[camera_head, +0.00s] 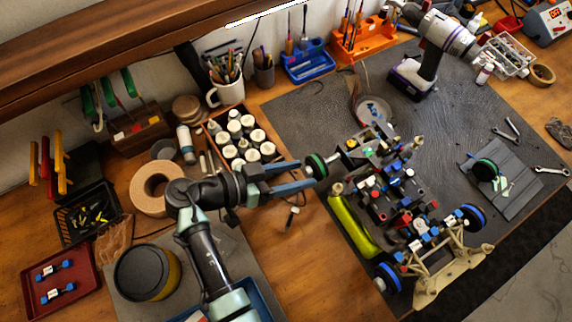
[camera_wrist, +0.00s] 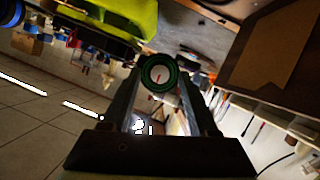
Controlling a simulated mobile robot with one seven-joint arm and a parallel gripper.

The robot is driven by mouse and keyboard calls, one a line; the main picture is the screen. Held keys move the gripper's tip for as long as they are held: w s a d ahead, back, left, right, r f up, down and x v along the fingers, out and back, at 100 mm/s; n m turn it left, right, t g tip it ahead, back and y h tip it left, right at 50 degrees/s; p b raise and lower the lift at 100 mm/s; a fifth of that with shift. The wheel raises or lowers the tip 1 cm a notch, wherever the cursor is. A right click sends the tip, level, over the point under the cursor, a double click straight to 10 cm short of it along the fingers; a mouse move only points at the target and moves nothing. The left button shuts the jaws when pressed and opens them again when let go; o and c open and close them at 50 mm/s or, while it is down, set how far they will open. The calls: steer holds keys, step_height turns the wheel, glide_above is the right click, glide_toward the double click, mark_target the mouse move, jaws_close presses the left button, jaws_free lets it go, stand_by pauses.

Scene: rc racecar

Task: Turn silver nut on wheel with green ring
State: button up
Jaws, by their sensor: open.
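The race car (camera_head: 405,185) stands on the dark mat. A wheel with a green ring (camera_head: 316,164) is at its upper-left corner, facing my gripper. In the wrist view the green-ringed wheel (camera_wrist: 158,62) is straight ahead, framed between the fingertips. Its centre is small and dim, so I cannot make out the silver nut clearly. My gripper (camera_head: 307,173) is open, with its two fingers pointing at the wheel; in the wrist view the gripper (camera_wrist: 160,76) looks empty. I cannot tell whether the fingertips touch the wheel. A second green-ringed wheel (camera_head: 485,169) lies on a grey pad at the right.
A yellow-green shell (camera_head: 348,228) lies beside the car, below my gripper. A crate of white-capped bottles (camera_head: 209,122) is close to my gripper's upper left. Blue-ringed wheels (camera_head: 388,278) are at the car's near end. A power drill (camera_head: 428,55) stands behind. Bare mat (camera_head: 310,105) lies upper left of the car.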

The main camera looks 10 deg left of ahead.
steer(key=p+v, duration=0.1)
steer(key=v, duration=1.2)
steer(key=shift+p, duration=0.3)
steer(key=shift+s, duration=0.1)
